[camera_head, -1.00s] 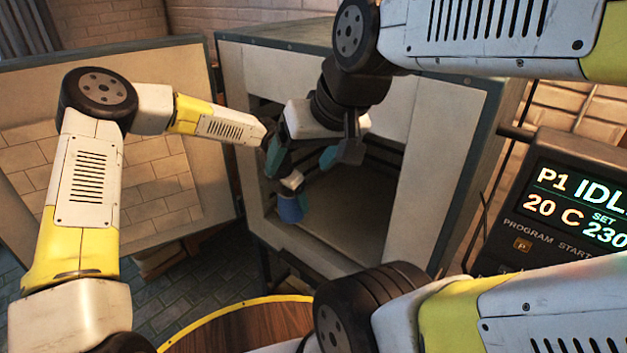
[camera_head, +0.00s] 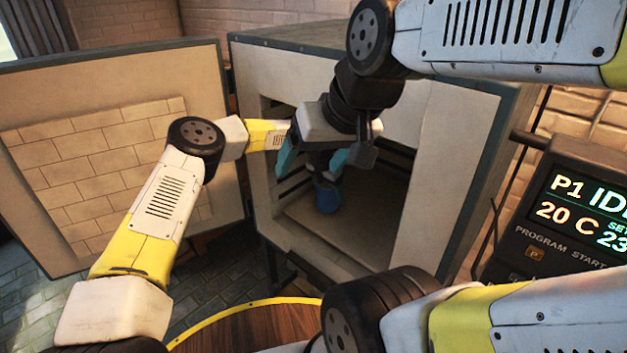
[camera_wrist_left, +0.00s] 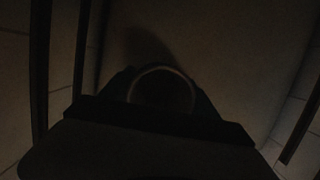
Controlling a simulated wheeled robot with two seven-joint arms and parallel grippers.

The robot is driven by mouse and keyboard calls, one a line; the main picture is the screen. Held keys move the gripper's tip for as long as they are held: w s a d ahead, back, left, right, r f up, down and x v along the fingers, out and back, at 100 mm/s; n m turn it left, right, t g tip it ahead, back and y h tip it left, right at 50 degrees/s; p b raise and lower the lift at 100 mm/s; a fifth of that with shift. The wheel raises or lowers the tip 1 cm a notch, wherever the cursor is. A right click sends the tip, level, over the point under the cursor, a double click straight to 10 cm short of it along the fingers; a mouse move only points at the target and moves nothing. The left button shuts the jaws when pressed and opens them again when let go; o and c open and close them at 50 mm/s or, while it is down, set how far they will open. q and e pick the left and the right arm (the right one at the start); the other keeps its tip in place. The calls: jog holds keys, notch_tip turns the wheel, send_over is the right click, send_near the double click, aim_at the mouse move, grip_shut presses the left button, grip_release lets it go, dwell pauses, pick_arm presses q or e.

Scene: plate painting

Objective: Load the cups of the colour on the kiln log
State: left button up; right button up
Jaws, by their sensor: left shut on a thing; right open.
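A blue cup (camera_head: 327,196) is inside the open kiln (camera_head: 409,190), at or just above its pale floor (camera_head: 350,220); I cannot tell whether it touches. My left gripper (camera_head: 322,177) reaches into the kiln and is shut on the cup, partly hidden behind my right gripper. In the dark left wrist view the cup's round rim (camera_wrist_left: 163,70) shows at the gripper's tip. My right gripper (camera_head: 312,154) is open and empty, with teal fingertips, in front of the kiln opening. The kiln log is not in view.
The kiln door (camera_head: 100,160) stands wide open on the left. A control panel (camera_head: 590,210) reading P1 and 20 C is on the right. A round wooden table (camera_head: 255,330) with a yellow rim is in front. The kiln floor around the cup looks clear.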

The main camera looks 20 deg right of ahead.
aim_at(326, 186)
pick_arm(q)
jog(key=shift+f, duration=0.15)
jog(key=o, duration=1.7)
jog(key=shift+c, duration=0.2)
jog(key=shift+a+r, duration=0.1)
jog(key=shift+r, duration=0.45)
jog(key=shift+s+a+r, duration=0.2)
jog(key=shift+a+r, duration=0.15)
jog(key=shift+r, duration=0.2)
jog(key=shift+s+a+r, duration=0.15)
jog(key=shift+a+r, duration=0.15)
jog(key=shift+r, duration=0.25)
jog(key=s+a, duration=0.6)
jog(key=a, duration=0.3)
jog(key=shift+a, duration=0.3)
